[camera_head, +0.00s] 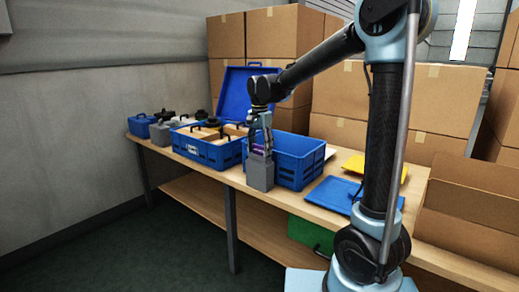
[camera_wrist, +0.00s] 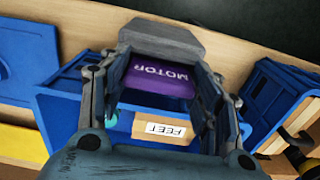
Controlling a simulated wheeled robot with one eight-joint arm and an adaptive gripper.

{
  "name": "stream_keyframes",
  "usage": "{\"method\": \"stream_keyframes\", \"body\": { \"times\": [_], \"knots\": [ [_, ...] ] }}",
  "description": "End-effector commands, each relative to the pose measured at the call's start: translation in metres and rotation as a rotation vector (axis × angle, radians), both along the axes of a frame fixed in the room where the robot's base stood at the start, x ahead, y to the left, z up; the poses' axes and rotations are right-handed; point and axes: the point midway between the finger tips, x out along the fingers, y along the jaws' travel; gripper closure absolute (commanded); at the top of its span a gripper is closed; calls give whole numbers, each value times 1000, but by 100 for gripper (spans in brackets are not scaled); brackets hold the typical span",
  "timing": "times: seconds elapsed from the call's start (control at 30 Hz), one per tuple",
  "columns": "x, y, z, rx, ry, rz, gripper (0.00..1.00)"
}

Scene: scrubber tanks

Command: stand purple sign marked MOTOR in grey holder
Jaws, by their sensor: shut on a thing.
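The purple sign (camera_wrist: 160,76) reads MOTOR in white, upside down in the wrist view. My gripper (camera_wrist: 158,84) has a finger on each side of it and is shut on it. In the head view my gripper (camera_head: 259,143) points down over the grey holder (camera_head: 260,172), and a sliver of the purple sign shows between the fingers. The grey holder (camera_wrist: 163,36) is right against the sign's far edge in the wrist view. I cannot tell how deep the sign sits in the holder, as the slot is hidden.
The holder stands at the table's front edge beside a blue crate (camera_head: 299,163). A block labelled FEET (camera_wrist: 160,130) shows there in the wrist view. Another blue crate (camera_head: 207,150) with packed items is to the left. Blue (camera_head: 338,194) and yellow (camera_head: 376,166) panels lie right.

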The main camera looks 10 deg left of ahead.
Motion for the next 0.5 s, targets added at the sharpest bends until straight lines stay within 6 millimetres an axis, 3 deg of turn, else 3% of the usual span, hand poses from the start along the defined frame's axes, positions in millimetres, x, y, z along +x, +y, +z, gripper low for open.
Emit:
{"method": "stream_keyframes", "body": {
  "times": [0.2, 0.23, 0.3, 0.5],
  "knots": [
    [0, 0, 0, 0, 0, 0, 66],
    [0, 0, 0, 0, 0, 0, 38],
    [0, 0, 0, 0, 0, 0, 22],
    [0, 0, 0, 0, 0, 0, 19]
  ]
}}
